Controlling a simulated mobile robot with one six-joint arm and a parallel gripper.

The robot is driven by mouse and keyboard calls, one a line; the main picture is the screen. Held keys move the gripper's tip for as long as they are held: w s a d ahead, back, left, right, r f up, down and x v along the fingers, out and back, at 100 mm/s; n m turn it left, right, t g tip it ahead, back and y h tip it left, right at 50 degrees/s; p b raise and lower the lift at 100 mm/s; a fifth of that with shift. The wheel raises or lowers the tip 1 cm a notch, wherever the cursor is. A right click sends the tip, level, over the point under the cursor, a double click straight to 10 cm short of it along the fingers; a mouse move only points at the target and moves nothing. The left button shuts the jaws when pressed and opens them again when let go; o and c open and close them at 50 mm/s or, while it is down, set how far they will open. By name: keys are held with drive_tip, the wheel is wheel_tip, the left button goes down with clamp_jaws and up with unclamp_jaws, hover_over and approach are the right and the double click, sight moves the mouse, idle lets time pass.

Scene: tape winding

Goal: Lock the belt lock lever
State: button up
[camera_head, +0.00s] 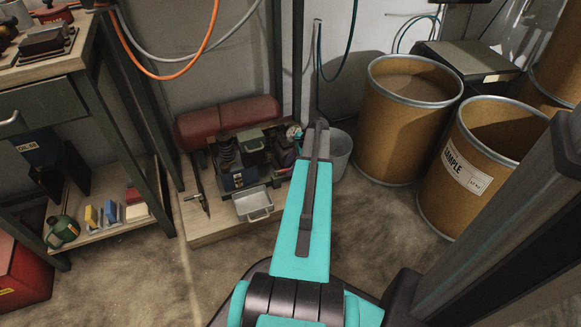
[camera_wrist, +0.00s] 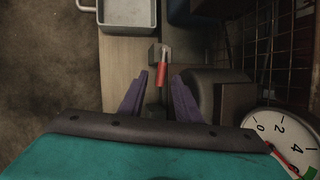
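A small red lever handle (camera_wrist: 162,74) on a grey metal bracket shows in the wrist view, just above the picture's middle, on a light wooden board (camera_wrist: 121,60). I take it for the belt lock lever. The handle points down the picture, toward my gripper. My gripper (camera_wrist: 160,77) has two purple fingers standing apart, with nothing held between them. The handle's end appears between the fingertips; I cannot tell how far below them it lies. In the head view my arm covers the area around the gripper, and I cannot make out the lever there.
A grey metal tray (camera_wrist: 127,13) lies beyond the lever. A round white gauge (camera_wrist: 284,140) is at lower right, near wire mesh (camera_wrist: 280,50). In the head view, the wooden platform (camera_head: 215,228) holds machinery and a red tank (camera_head: 225,120). A bucket (camera_head: 340,150) and fibre drums (camera_head: 405,120) stand right.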

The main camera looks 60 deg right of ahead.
clamp_jaws()
drive_tip(key=n+p, duration=0.1)
drive_tip(key=p, duration=0.2)
drive_tip(key=shift+w+d+r, duration=0.1)
drive_tip(key=shift+w+d, duration=0.1)
drive_tip(key=shift+w+d+n+y+p, duration=0.15)
drive_tip(key=shift+n+y+p, duration=0.3)
drive_tip(key=shift+p, duration=0.6)
unclamp_jaws()
